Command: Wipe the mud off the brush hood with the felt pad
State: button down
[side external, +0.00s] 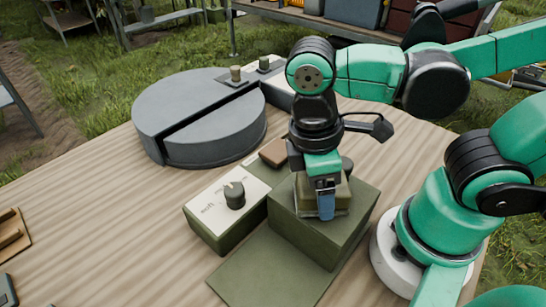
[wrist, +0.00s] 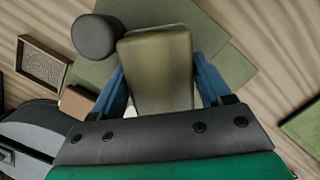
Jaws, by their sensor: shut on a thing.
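My gripper (side external: 327,205) points down over the green box (side external: 345,232). Its blue fingers are closed on the two sides of an olive block (wrist: 157,70), which sits at the top of that box. The block is smooth, with a paler yellowish edge. I cannot tell whether it is the brush hood or the felt pad, or whether it is fixed to the box. A brown block (side external: 273,152) lies just behind the dial box; it also shows in the wrist view (wrist: 77,102). No mud can be made out.
A dial box (side external: 225,208) stands left of the green box. A dark cylinder (wrist: 95,37) is close beside the held block. A grey round drum (side external: 195,105) stands at the back left. A framed tray (wrist: 42,62) lies left in the wrist view.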

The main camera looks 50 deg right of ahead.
aim_at(347, 212)
jog(key=shift+w, duration=2.2)
jog(key=shift+s+f, duration=0.1)
jog(key=shift+s+d+f, duration=0.1)
jog(key=shift+s+f, duration=0.05)
jog(key=shift+s, duration=3.95)
jog(key=shift+r, duration=3.15)
jog(key=shift+r, duration=0.1)
